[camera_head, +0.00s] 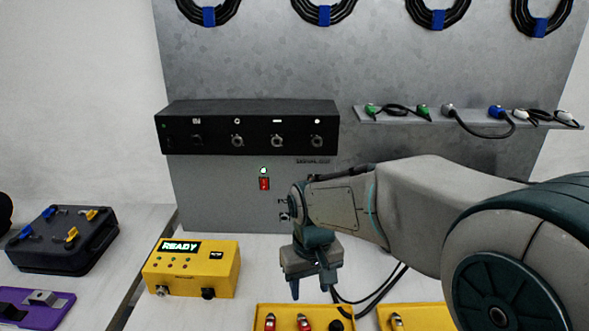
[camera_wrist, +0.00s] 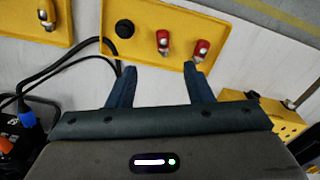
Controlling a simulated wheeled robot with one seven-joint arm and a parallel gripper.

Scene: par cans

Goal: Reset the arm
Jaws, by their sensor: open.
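My gripper (camera_head: 312,284) hangs from my arm over the front of the table in the head view, fingers pointing down. In the wrist view my gripper (camera_wrist: 161,82) shows its two dark blue fingers spread apart with nothing between them. A yellow tray (camera_wrist: 188,13) with two red-and-metal connectors (camera_wrist: 163,40) and a black round piece (camera_wrist: 125,28) lies just beyond the fingertips. The same yellow tray (camera_head: 262,308) shows below my gripper in the head view. I cannot tell how high the fingers are above it.
A yellow box reading READY (camera_head: 192,268) stands left of my gripper. A black panel with sockets (camera_head: 248,128) and a shelf of short cables (camera_head: 455,122) are on the metal backboard. A second yellow tray (camera_head: 415,316) is at right. A dark case (camera_head: 62,245) sits far left. Black cables (camera_head: 385,290) lie behind the trays.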

